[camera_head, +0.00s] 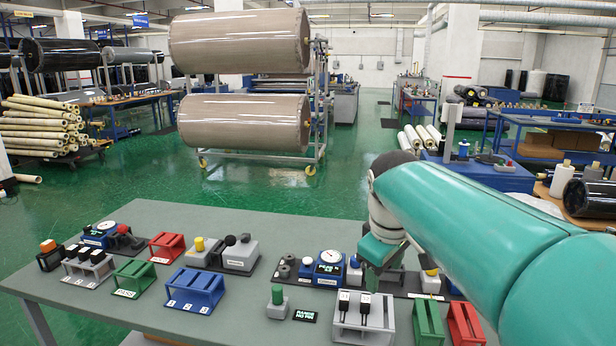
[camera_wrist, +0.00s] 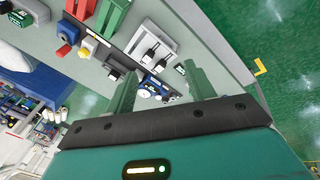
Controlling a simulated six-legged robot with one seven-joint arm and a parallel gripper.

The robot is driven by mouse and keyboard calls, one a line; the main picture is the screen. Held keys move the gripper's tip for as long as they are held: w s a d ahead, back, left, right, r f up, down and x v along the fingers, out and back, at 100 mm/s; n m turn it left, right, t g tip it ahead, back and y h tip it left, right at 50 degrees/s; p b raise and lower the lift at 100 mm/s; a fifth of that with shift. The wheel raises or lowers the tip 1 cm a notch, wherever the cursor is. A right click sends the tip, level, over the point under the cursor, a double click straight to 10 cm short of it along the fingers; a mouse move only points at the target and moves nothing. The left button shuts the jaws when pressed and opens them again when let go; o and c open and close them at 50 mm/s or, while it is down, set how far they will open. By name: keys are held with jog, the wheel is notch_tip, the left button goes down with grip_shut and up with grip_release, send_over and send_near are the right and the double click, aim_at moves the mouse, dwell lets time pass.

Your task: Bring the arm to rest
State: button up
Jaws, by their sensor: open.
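My teal arm (camera_head: 470,215) reaches in from the right in the head view, over the right part of the grey table (camera_head: 150,215). My gripper (camera_head: 376,262) hangs above the table beside the round white dial gauge (camera_head: 331,257); its fingers are hard to make out there. In the wrist view my gripper (camera_wrist: 161,72) shows two green fingers spread apart. No object is held between them. The dial gauge and small parts appear beyond the fingers, on the table.
The table holds blue (camera_head: 194,290), green (camera_head: 133,277) and red (camera_head: 167,247) racks, plus a grey rack (camera_head: 362,318) with black-topped parts. Bare tabletop lies along the back left. Behind, a trolley carries wrapped rolls (camera_head: 240,42); green floor surrounds it.

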jog(key=s+d+f+m+t, duration=0.1)
jog(key=s+f+m, duration=0.3)
jog(key=s, duration=0.5)
jog(key=s+d+f+m+t+y, duration=0.1)
jog(key=s+f+m, duration=0.3)
jog(key=s, duration=0.6)
jog(key=shift+f, duration=0.45)
